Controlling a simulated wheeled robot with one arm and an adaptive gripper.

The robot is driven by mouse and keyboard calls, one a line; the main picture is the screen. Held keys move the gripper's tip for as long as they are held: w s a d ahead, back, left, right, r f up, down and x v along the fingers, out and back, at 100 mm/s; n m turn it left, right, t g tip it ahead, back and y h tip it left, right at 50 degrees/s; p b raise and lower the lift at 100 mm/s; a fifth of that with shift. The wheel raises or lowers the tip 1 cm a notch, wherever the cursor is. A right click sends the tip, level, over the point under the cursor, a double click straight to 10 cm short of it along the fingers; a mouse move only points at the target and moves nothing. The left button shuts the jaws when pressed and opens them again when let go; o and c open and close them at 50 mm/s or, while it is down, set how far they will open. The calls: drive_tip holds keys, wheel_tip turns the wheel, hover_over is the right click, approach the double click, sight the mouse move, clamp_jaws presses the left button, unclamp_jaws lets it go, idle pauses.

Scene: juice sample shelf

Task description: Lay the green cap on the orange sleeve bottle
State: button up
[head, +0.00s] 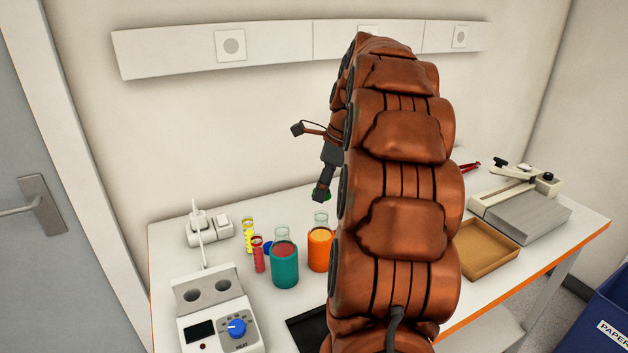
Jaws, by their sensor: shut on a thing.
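The orange sleeve bottle (320,254) stands upright on the white table, with a clear glass neck and no cap on it. My arm covers the area just right of it. The green cap (328,196) shows as a small green patch at the tip of my gripper (322,193). My gripper points down and is shut on the cap, holding it above the orange sleeve bottle's neck with a small gap in the picture. Most of the cap is hidden by the fingers. I cannot tell the exact alignment in depth.
A teal sleeve bottle (284,265) stands close left of the orange one. A blue piece (267,248), a red tube (258,255) and a yellow tube (248,236) are beside it. A heater (215,312) stands front left, a dark tray (304,332) in front, a brown tray (478,262) right.

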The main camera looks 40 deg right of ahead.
sight(321, 214)
drive_tip(key=shift+s+f+b, duration=0.1)
drive_tip(key=shift+f+b, duration=1.25)
drive_tip(key=shift+f, duration=0.9)
drive_tip(key=shift+p, duration=0.55)
drive_tip(key=shift+f, duration=0.9)
drive_tip(key=o, duration=1)
drive_tip(key=shift+r, duration=0.1)
drive_tip(key=shift+v, duration=5.9)
